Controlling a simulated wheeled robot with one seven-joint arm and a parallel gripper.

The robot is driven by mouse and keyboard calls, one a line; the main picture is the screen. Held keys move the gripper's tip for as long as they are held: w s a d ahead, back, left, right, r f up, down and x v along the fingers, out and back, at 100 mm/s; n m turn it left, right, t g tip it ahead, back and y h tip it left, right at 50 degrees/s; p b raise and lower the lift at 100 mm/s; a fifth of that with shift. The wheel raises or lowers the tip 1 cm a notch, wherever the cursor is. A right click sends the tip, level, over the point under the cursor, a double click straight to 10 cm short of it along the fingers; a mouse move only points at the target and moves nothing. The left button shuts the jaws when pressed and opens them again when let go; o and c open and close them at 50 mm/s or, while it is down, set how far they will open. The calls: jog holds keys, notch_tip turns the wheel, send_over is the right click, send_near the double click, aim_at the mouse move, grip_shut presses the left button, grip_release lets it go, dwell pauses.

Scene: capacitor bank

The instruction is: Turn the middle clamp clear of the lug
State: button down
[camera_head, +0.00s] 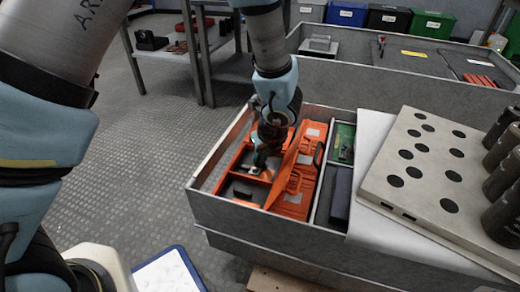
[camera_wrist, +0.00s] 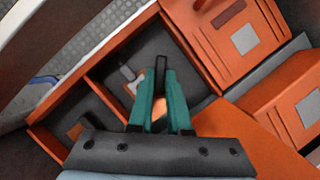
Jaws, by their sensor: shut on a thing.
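My gripper (camera_wrist: 160,82) has green fingers and is shut on a narrow black piece, which looks like the middle clamp (camera_wrist: 161,64). The black piece sticks up between the fingertips, over the orange-framed compartments. In the head view my gripper (camera_head: 259,160) reaches down into the orange frame (camera_head: 241,178). A small pale metal piece (camera_wrist: 127,73), perhaps the lug, lies just left of the fingers in the wrist view. The fingers hide the clamp's lower part. I cannot tell whether clamp and lug touch. No other clamp is clear to see.
Orange panels with grey labels (camera_wrist: 245,38) stand close on the right in the wrist view. The grey bin's wall (camera_head: 265,224) surrounds the frame. A dark block (camera_head: 341,196) and green board (camera_head: 344,142) lie beside it. A perforated pale box (camera_head: 428,172) stands further right.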

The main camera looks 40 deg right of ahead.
jog(key=n+p, duration=0.1)
jog(key=n+y+p, duration=0.1)
jog(key=n+p, duration=0.2)
jog(key=shift+d+r+n+y+p, duration=0.2)
jog(key=shift+r+n+y+p, duration=0.1)
jog(key=shift+y, duration=0.1)
jog(key=n+p, duration=0.1)
jog(key=n+y+p, duration=0.1)
jog(key=n+p, duration=0.1)
jog(key=n, duration=0.1)
jog(key=shift+d+f+g, duration=0.15)
jog(key=shift+f+g, duration=0.1)
jog(key=shift+g, duration=0.05)
jog(key=shift+y+p, duration=0.3)
jog(key=shift+p, duration=0.05)
jog(key=shift+w, duration=0.1)
jog(key=c, duration=0.9)
grip_release()
jog(key=shift+o, duration=0.2)
jog(key=shift+f, duration=0.1)
